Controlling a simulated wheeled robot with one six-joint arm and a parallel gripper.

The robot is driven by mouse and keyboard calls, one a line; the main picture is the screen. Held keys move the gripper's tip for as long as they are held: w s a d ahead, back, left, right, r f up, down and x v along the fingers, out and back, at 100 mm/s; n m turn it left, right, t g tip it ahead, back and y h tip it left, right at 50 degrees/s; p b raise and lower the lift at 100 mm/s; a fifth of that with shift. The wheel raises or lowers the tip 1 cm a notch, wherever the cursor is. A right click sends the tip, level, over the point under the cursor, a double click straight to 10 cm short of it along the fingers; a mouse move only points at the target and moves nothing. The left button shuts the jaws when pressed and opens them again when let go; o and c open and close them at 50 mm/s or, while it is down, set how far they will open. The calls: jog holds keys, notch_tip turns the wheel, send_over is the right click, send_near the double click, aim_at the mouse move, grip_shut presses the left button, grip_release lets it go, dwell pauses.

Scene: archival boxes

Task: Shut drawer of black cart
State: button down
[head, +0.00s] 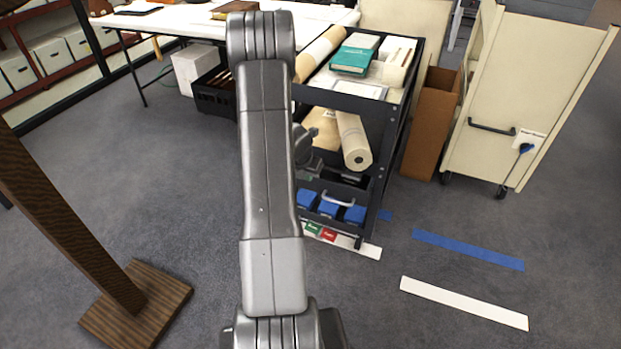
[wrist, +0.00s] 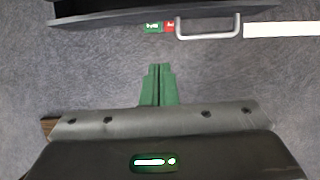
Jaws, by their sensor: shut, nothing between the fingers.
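The black cart (head: 371,180) stands right of my arm in the head view. Its low drawer (head: 330,215) has a pale bar handle (head: 338,200), and blue items (head: 327,208) show inside from above. The drawer looks pulled out; how far is hard to tell. My arm hides its left part. In the wrist view, the drawer's dark front edge (wrist: 120,19) and its handle (wrist: 208,33) lie at the top. My gripper (wrist: 159,68) has green fingers pressed together, empty, apart from the handle and a little left of it. The fingertips are hidden in the head view.
A rolled sheet (head: 353,140) sticks out of the cart's middle shelf. A brown carton (head: 431,125) and a cream cart (head: 520,100) stand to the right. Blue tape (head: 467,249) and white tape (head: 463,302) mark clear floor. A wooden post (head: 70,220) stands at left.

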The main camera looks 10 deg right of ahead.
jog(key=w+a+f+m+t+y+b, duration=0.2)
jog(key=w+a+f+m+t+b, duration=0.15)
jog(key=a+m, duration=0.6)
jog(key=w+a+f+m+t+y+b, duration=0.15)
jog(key=a+f+m+t+b, duration=0.3)
jog(key=m, duration=0.95)
jog(key=s+d+f+m+t+h+b, duration=0.15)
jog(key=s+m+h+b, duration=0.35)
jog(key=m, duration=1)
jog(key=s+f+m+t+h+b, duration=0.15)
jog(key=m+h+b, duration=0.35)
jog(key=m, duration=1.1)
jog(key=w+d+r+h+b, duration=0.1)
jog(key=w+d, duration=0.7)
jog(key=w, duration=0.3)
jog(key=shift+w, duration=0.4)
jog(key=shift+n+b, duration=0.25)
jog(key=shift+b, duration=0.05)
